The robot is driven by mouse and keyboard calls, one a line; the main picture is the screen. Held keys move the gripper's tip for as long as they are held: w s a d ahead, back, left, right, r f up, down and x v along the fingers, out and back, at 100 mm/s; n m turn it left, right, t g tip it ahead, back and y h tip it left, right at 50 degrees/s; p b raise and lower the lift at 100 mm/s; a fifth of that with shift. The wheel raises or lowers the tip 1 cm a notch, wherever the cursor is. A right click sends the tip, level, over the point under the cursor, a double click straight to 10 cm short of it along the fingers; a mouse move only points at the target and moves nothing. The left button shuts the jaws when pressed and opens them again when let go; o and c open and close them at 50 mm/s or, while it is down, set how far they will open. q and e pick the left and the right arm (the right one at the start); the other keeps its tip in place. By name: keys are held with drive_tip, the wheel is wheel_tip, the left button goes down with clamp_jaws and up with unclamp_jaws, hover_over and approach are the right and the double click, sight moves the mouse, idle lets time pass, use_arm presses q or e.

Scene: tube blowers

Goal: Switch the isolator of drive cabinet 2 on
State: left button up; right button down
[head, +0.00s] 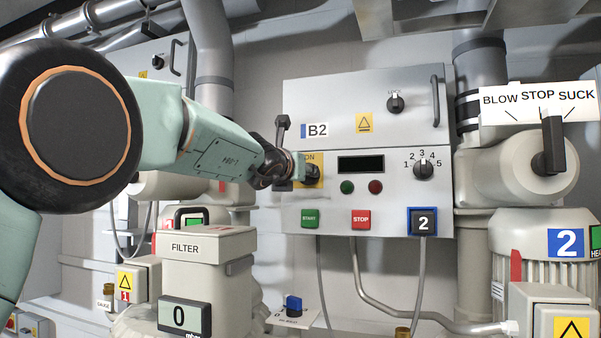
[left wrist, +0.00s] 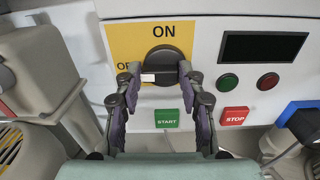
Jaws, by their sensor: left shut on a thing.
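The drive cabinet (head: 345,215) carries a B2 label and a blue plate with a 2. Its isolator has a yellow plate (left wrist: 125,42) marked ON at the top and, partly hidden, OFF at the left. My left gripper (head: 300,170) is at the isolator knob (head: 312,177), covering part of it. In the left wrist view, the left gripper (left wrist: 158,76) has its fingers on both sides of the black knob (left wrist: 166,60) and is shut on it. A white mark on the knob lies at its left side, towards OFF. My right gripper is not in view.
Below the isolator is the green START button (head: 310,218), with the red STOP button (head: 361,220) to its right. A dark display (head: 361,166) and a numbered selector (head: 423,169) are further right. A grey FILTER housing (head: 205,248) stands below my left arm.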

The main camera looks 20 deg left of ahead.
use_arm(q)
drive_tip(key=shift+d+r+m+b, duration=0.15)
drive_tip(key=shift+m+b, duration=0.1)
drive_tip(key=shift+m, duration=2.7)
drive_tip(key=shift+d+f+m+b, duration=0.1)
drive_tip(key=shift+d+m+b, duration=0.1)
drive_tip(key=shift+m, duration=2.7)
drive_tip(key=shift+d+r+m+b, duration=0.15)
drive_tip(key=shift+m+b, duration=0.1)
drive_tip(key=shift+m, duration=2.7)
drive_tip(key=shift+f, duration=0.1)
drive_tip(key=o, duration=1.2)
drive_tip(key=shift+s, duration=0.1)
drive_tip(key=shift+c, duration=0.2)
